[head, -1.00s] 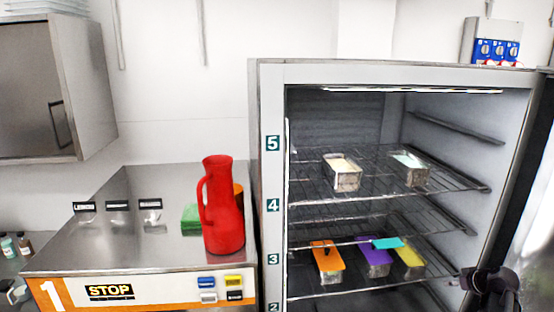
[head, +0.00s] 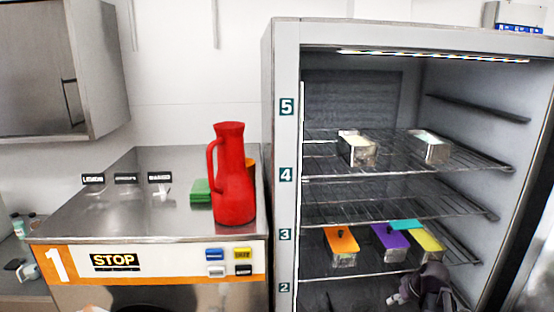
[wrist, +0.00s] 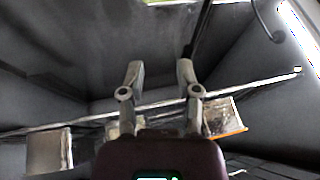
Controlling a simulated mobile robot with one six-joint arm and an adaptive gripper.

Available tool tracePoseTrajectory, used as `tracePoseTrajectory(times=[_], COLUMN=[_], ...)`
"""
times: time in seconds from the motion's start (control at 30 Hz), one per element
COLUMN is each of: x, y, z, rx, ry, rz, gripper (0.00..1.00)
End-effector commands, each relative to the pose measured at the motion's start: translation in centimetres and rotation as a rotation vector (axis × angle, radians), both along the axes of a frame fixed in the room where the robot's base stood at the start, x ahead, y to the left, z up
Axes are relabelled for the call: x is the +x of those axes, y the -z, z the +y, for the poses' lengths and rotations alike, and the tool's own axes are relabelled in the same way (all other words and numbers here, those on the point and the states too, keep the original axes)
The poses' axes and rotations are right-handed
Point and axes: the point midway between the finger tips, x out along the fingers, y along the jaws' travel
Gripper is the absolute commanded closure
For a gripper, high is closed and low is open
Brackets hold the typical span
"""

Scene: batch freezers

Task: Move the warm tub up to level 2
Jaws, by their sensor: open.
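My gripper (head: 408,293) is at the lower right in the head view, below the coloured tubs at the freezer's front. In the wrist view my gripper (wrist: 160,70) has its fingers spread with nothing held. On the level 2 shelf (head: 370,274) are an orange-lidded tub (head: 342,240), a purple-topped tub (head: 390,238) and a yellow-topped tub (head: 428,241). A teal piece (head: 405,225) shows above the last two. Two open metal tubs, a left one (head: 358,152) and a right one (head: 430,150), stand on level 4. I cannot tell which tub is warm.
The level 3 shelf (head: 340,205) looks mostly bare. The freezer's left frame (head: 285,230) carries the level numbers. A red jug (head: 233,180) and green blocks (head: 200,190) stand on the steel machine top (head: 130,215). In the wrist view, a shelf edge and tubs (wrist: 48,150) lie near the fingers.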

Motion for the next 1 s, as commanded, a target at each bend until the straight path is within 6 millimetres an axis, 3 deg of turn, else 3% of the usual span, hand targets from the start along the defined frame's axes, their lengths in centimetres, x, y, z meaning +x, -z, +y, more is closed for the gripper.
tracePoseTrajectory(times=[0.03, 0.1, 0.5, 0.8, 1.0], x=[-0.5, -1.0, -5.0, -8.5, -9.9], y=[1.6, 2.7, 8.8, 12.5, 13.5], z=[1.8, 3.7, 13.3, 18.5, 20.2], rx=[-0.002, -0.007, -0.076, -0.164, -0.203], ry=[-0.007, -0.006, 0.019, 0.062, 0.085], rz=[0.028, 0.066, 0.264, 0.373, 0.406], gripper=[0.57, 0.57, 0.57, 0.57, 0.57])
